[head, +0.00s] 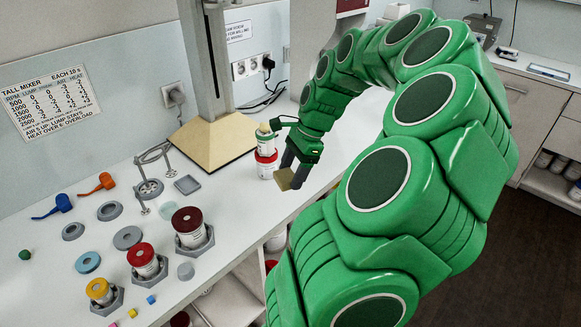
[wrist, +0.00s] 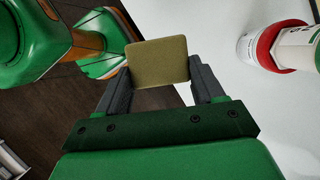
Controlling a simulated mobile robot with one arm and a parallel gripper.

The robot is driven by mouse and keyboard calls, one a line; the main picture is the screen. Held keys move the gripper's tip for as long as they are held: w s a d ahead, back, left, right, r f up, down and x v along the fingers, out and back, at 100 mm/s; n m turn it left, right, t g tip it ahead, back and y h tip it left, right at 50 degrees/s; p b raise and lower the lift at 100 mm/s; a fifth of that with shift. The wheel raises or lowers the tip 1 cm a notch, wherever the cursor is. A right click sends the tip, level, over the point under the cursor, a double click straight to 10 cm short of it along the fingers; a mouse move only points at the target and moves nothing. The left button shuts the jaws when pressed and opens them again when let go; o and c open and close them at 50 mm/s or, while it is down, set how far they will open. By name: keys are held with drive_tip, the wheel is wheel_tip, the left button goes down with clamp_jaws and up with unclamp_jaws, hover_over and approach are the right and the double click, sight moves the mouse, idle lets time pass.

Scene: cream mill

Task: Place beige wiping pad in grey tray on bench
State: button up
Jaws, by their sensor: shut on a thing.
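My gripper (head: 290,172) is shut on the beige wiping pad (head: 285,180), holding it in the air near the bench's front edge. In the wrist view the pad (wrist: 158,60) sits between the two dark fingers of my gripper (wrist: 160,78), partly over dark floor and partly over the white bench top. A small square grey piece that looks like the grey tray (head: 187,184) lies flat on the bench (head: 235,195), left of my gripper and apart from it. It appears empty. The wrist view does not show it.
A red-and-white jar (head: 266,163) stands just behind my gripper; it also shows in the wrist view (wrist: 262,45). A metal stand (head: 150,187) is left of the tray. Lidded jars (head: 190,229) stand in front of it.

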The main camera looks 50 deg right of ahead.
drive_tip(key=shift+s+a+r, duration=0.4)
drive_tip(key=shift+s+a, duration=0.2)
drive_tip(key=shift+s, duration=0.1)
drive_tip(key=shift+s+a+r, duration=0.4)
drive_tip(key=shift+s+a, duration=0.2)
drive_tip(key=shift+s, duration=0.1)
drive_tip(key=w+a+n+g, duration=0.2)
drive_tip(key=w+a+n, duration=0.2)
drive_tip(key=w+a, duration=1.6)
hover_over(173, 195)
drive_tip(key=d, duration=0.1)
drive_tip(key=f, duration=0.9)
drive_tip(key=shift+s+d, duration=0.1)
drive_tip(key=shift+s, duration=0.1)
drive_tip(key=shift+w+f, duration=0.2)
drive_tip(key=shift+f, duration=1.7)
drive_tip(key=shift+f, duration=0.15)
